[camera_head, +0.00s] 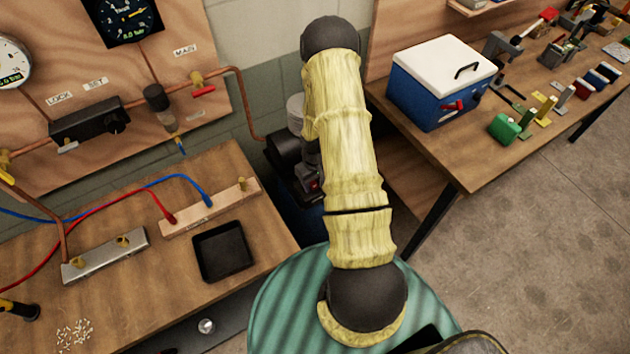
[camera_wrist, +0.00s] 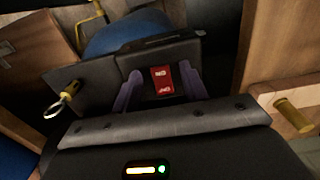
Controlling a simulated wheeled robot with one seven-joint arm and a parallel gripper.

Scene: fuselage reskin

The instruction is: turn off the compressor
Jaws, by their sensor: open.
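The compressor (camera_head: 285,152) stands on the floor between the two benches in the head view, dark on top with a blue tank (camera_head: 298,214), partly covered by my arm. In the wrist view its blue rounded part (camera_wrist: 125,38) shows behind a dark box (camera_wrist: 160,55). A red rocker switch (camera_wrist: 162,80) with white marks sits on the box's face. My gripper (camera_wrist: 161,72) is open, its two purple fingers on either side of the switch. I cannot tell whether they touch it or which side of the rocker is pressed. My arm hides the gripper in the head view.
A brass-coloured pull ring (camera_wrist: 57,104) is left of the fingers. A brass fitting (camera_wrist: 293,115) on wood is at the right. The left bench (camera_head: 120,300) holds hoses and a black tray (camera_head: 222,251); the right bench (camera_head: 455,165) holds a blue cooler (camera_head: 437,95). Grey floor at right is clear.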

